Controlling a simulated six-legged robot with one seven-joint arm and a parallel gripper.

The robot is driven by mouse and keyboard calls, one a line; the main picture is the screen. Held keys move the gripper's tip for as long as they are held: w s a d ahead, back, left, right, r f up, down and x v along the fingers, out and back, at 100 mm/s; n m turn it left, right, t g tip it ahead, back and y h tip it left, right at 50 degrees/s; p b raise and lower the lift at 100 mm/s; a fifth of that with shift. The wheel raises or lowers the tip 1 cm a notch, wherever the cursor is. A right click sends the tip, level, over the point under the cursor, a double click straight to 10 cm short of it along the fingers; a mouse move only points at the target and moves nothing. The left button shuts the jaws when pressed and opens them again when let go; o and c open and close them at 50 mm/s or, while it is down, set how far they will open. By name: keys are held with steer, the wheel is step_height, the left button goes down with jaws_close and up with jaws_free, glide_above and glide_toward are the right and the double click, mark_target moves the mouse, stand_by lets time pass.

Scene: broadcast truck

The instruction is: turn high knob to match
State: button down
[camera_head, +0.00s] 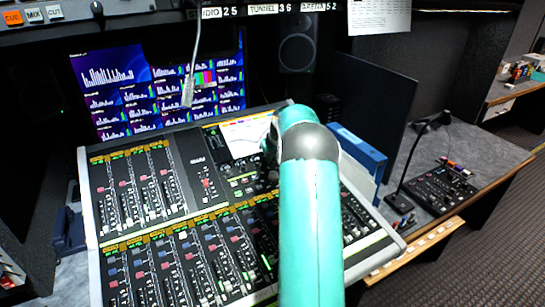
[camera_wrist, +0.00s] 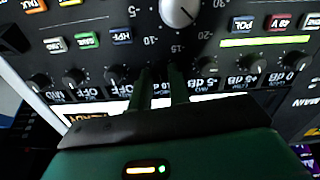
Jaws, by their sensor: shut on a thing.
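In the wrist view the panel lettering is upside down. My gripper (camera_wrist: 165,82) points at a row of small black knobs, its two dark fingers close together around a spot in that row. The knob between them is mostly hidden, and its pointer cannot be seen. Nearby small knobs show on the left (camera_wrist: 117,75) and right (camera_wrist: 207,66). Their labels include OFF and dB values; I cannot read which says high. In the head view my teal arm covers the mixing console's (camera_head: 180,228) right part, with the gripper mostly hidden behind it.
A larger silver knob (camera_wrist: 180,10) with a dial scale sits just beyond the fingers. Lit buttons such as a green one (camera_wrist: 87,40) are close by. Blue binders (camera_head: 358,152) stand right of the console. A gooseneck microphone (camera_head: 412,160) and a control box (camera_head: 440,188) are further right.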

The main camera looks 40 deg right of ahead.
steer(key=shift+n, duration=2.1)
steer(key=c, duration=1.3)
jaws_free()
steer(key=shift+r, duration=0.1)
steer(key=v, duration=1.3)
steer(key=shift+s+a+r, duration=0.15)
steer(key=shift+s+r, duration=0.1)
steer(key=shift+s, duration=0.1)
